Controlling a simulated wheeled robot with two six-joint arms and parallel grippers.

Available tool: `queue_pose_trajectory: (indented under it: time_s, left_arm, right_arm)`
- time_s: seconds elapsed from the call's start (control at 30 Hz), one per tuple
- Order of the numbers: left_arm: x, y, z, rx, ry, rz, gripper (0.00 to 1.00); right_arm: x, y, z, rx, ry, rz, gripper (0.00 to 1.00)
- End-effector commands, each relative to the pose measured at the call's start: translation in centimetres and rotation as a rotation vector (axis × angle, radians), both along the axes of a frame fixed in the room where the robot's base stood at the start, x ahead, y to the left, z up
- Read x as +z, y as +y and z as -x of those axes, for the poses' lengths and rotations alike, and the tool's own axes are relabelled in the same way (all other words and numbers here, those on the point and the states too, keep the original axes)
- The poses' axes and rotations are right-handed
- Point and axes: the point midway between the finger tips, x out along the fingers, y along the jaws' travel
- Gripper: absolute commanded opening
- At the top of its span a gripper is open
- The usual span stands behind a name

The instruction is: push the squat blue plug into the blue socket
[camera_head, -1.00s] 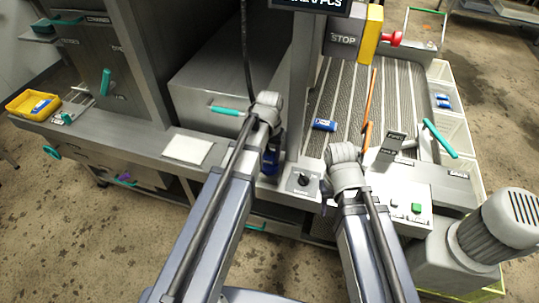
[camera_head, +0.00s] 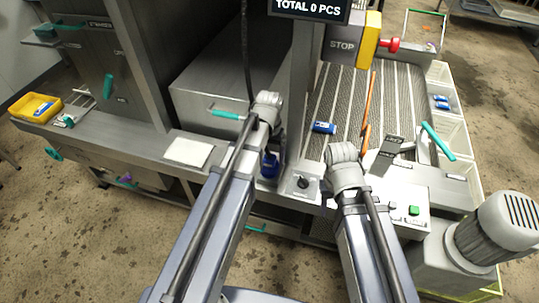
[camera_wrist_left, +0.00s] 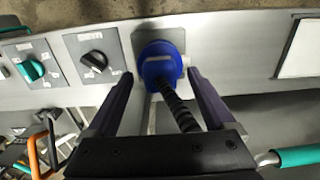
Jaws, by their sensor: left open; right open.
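The squat blue plug (camera_wrist_left: 160,62) shows in the left wrist view as a round blue body with a black ribbed cable. The blue socket cannot be told apart from the plug here. In the head view a blue part (camera_head: 269,164) shows just right of my left forearm. My left gripper (camera_wrist_left: 160,78) is open, its two dark fingers on either side of the plug and cable, with gaps visible. My right gripper (camera_head: 343,172) is at the console, its fingers mostly hidden by its wrist.
A black knob (camera_wrist_left: 94,61) and a teal knob (camera_wrist_left: 32,69) sit beside the plug. A post (camera_head: 298,95) rises behind it. A blue cylinder (camera_head: 323,128) lies on the conveyor (camera_head: 345,95). A white pad (camera_head: 188,151) and yellow tray (camera_head: 35,106) lie left.

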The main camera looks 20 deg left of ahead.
Motion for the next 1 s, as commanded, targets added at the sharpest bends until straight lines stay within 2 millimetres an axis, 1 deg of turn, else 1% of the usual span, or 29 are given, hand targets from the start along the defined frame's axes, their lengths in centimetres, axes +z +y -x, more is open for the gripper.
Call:
queue_pose_trajectory:
  time_s: [0.03,0.1,0.3,0.4,0.5,0.83,0.87,0.93,0.97,1.0]
  left_arm:
    - [1.3,0.0,0.0,0.000,0.000,0.000,0.87]
    - [2.2,0.0,0.0,0.000,0.000,0.000,0.87]
    - [4.9,0.0,0.0,0.000,0.000,0.000,0.87]
    - [5.8,0.0,0.0,0.000,0.000,0.000,0.87]
    - [6.1,0.0,0.0,0.000,0.000,0.000,0.87]
    - [5.9,-0.1,0.1,-0.002,0.000,0.000,0.87]
    - [5.9,-0.3,0.4,-0.007,0.001,-0.002,0.87]
    - [5.9,-1.6,1.8,-0.034,0.006,-0.008,0.87]
    - [5.9,-2.5,2.7,-0.053,0.009,-0.014,0.87]
    - [5.9,-3.7,4.2,-0.082,0.013,-0.023,0.87]
  right_arm:
    - [1.3,0.0,0.0,0.000,0.000,0.000,0.50]
    - [2.2,0.0,0.0,0.000,0.000,0.000,0.50]
    - [4.9,0.0,0.0,0.000,0.000,0.000,0.50]
    - [5.8,0.0,0.0,0.001,0.000,0.000,0.50]
    - [6.1,0.0,0.0,0.001,0.000,0.000,0.50]
    - [5.9,0.0,0.0,0.001,0.000,0.000,0.50]
    - [5.9,0.0,0.0,0.001,0.000,0.000,0.50]
    - [5.9,0.0,0.0,0.001,0.000,0.000,0.50]
    - [5.9,0.0,0.0,0.001,0.000,0.000,0.50]
    - [5.9,0.0,0.0,0.001,0.000,0.000,0.50]
